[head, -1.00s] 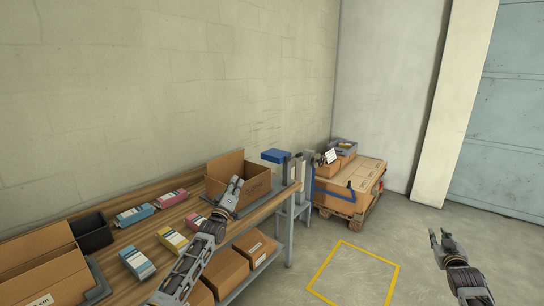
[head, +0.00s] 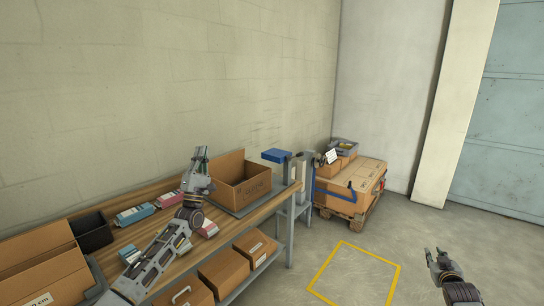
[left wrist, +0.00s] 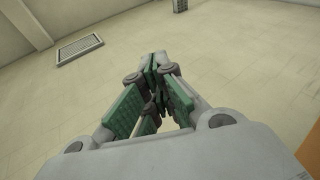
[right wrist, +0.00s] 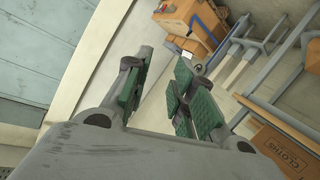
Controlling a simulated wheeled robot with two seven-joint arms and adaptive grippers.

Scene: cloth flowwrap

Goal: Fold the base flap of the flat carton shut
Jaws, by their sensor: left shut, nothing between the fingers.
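An open brown carton (head: 252,190) stands upright on a grey plate at the far end of the bench, its opening facing up. I cannot make out its base flap. My left gripper (head: 201,153) is shut and empty, fingers pointing up, just left of the carton; I cannot tell whether it touches it. Its closed fingers also show in the left wrist view (left wrist: 157,75), with a brown edge at the far right. My right gripper (head: 434,254) is open and empty over the floor at the right; its spread fingers show in the right wrist view (right wrist: 160,85).
Brown boxes (head: 224,270) fill the lower shelf. A loaded pallet (head: 350,215) stands behind; the yellow-marked floor (head: 352,275) is clear.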

